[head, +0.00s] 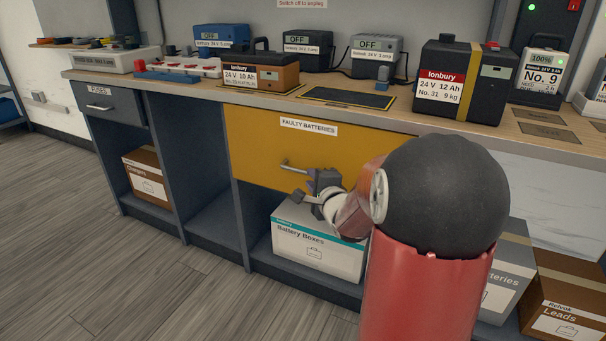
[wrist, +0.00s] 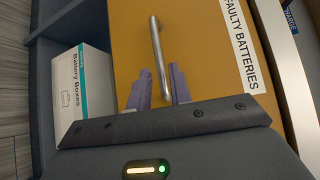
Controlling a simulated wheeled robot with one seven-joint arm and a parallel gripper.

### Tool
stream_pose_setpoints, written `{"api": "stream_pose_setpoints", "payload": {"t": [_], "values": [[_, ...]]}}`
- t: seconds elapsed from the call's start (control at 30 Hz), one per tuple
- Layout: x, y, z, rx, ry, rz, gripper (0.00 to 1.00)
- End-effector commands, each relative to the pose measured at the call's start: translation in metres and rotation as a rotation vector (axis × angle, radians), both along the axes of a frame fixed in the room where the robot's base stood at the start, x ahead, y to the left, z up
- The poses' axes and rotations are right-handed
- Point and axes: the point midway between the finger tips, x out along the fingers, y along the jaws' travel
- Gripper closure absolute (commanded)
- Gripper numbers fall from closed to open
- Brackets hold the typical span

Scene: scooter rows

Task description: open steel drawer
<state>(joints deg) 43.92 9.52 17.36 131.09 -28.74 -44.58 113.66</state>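A wide yellow drawer (head: 258,148) labelled "FAULTY BATTERIES" is shut in the bench front. Its bar handle (head: 293,167) also shows in the wrist view (wrist: 156,47). My gripper (head: 316,180) is at the right end of this handle. In the wrist view my gripper (wrist: 162,84) has its two purple fingers apart, with one end of the handle between them and gaps beside it. A grey drawer (head: 112,105) labelled "FUSES", with its own handle (head: 99,107), is shut at the bench's left end, away from my gripper.
Below the yellow drawer is a white "Battery Boxes" carton (head: 318,254). A brown carton (head: 148,176) sits under the grey drawer. Batteries and chargers stand on the bench top (head: 400,118). My arm covers the bench front at right. The floor (head: 120,270) at left is clear.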

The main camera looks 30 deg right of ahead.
Motion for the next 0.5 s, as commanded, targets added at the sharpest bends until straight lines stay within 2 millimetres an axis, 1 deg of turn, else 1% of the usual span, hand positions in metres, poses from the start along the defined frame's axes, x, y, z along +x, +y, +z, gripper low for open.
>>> {"api": "stream_pose_setpoints", "payload": {"t": [0.03,0.1,0.23,0.37,0.5], "values": [[0.009,0.000,-0.003,0.001,0.001,0.002,0.79],[0.021,-0.002,-0.004,0.000,0.000,0.002,0.79],[0.039,-0.004,-0.007,-0.001,0.001,0.000,0.79],[0.051,-0.005,-0.008,-0.002,0.001,0.000,0.79],[0.055,-0.005,-0.008,-0.002,0.002,0.000,0.79]]}}
